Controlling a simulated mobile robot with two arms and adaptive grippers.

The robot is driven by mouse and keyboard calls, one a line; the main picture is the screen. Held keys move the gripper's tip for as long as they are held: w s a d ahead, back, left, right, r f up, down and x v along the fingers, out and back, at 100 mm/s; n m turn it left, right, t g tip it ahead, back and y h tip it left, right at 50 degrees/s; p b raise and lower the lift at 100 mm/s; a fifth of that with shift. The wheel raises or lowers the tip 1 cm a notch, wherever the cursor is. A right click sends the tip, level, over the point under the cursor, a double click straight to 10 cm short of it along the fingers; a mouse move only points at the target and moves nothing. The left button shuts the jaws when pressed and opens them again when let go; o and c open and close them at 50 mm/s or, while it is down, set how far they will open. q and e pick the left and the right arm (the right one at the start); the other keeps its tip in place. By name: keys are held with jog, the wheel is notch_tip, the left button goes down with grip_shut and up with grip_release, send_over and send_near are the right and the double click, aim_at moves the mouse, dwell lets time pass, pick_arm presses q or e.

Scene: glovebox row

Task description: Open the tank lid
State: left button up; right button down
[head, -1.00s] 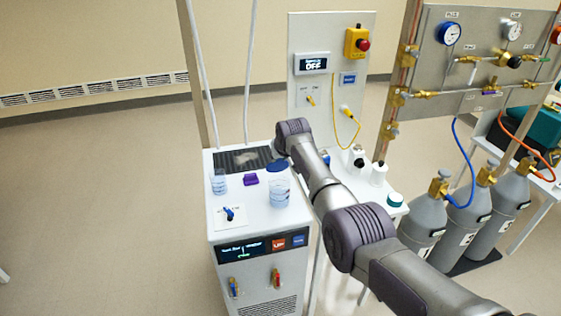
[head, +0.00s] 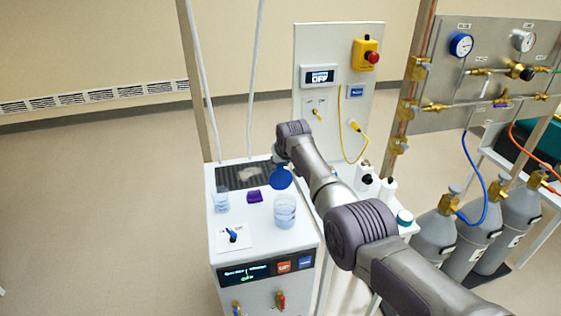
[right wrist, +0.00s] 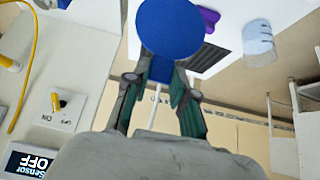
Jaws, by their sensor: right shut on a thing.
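A round blue lid (head: 281,179) stands tilted above the white cabinet's top (head: 262,231), its flat face toward the head camera. It also shows in the right wrist view as a blue disc (right wrist: 170,27) with a short tab. My right gripper (right wrist: 171,72) is shut on that tab. Any opening under the lid is hidden. My left gripper is not in view.
A clear beaker (head: 285,212), a smaller beaker (head: 221,202) and a purple block (head: 254,197) stand close to the lid. A dark ribbed panel (head: 240,177) is behind. White bottles (head: 365,180) and gas cylinders (head: 440,240) stand to the right.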

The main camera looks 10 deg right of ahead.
jog(key=shift+w+r, duration=0.25)
jog(key=shift+w, duration=0.1)
jog(key=c, duration=1.2)
grip_release()
jog(key=shift+o, duration=1.2)
jog(key=shift+f, duration=0.3)
jog(key=v, duration=1.2)
